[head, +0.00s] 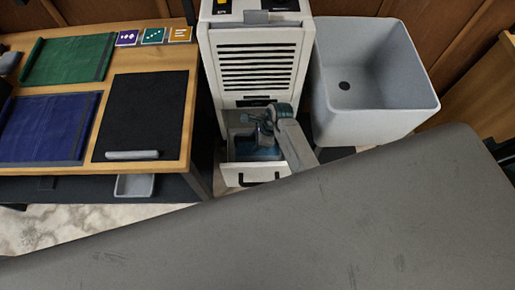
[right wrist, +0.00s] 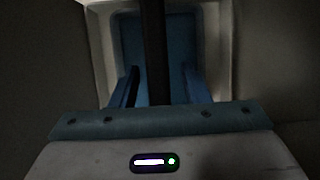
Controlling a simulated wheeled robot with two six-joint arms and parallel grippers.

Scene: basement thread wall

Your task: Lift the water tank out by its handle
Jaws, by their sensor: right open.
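The water tank (head: 238,175) is a pale open bin sticking out of the bottom of a white dehumidifier (head: 258,85), with a bluish inside. A dark grip shows on its front face. In the right wrist view the tank's pale rim (right wrist: 222,50) surrounds a blue inside, and a dark bar, seemingly the handle (right wrist: 153,45), runs across it. My right gripper (head: 262,143) reaches down into the tank opening. Its blue fingers (right wrist: 163,88) stand apart, one on each side of the bar, not visibly closed on it. My left gripper is not in view.
A grey sink basin (head: 375,75) stands close at the right of the dehumidifier. A wooden table (head: 190,105) with green, blue and black mats is at the left. A large dark grey surface (head: 330,220) fills the front of the head view.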

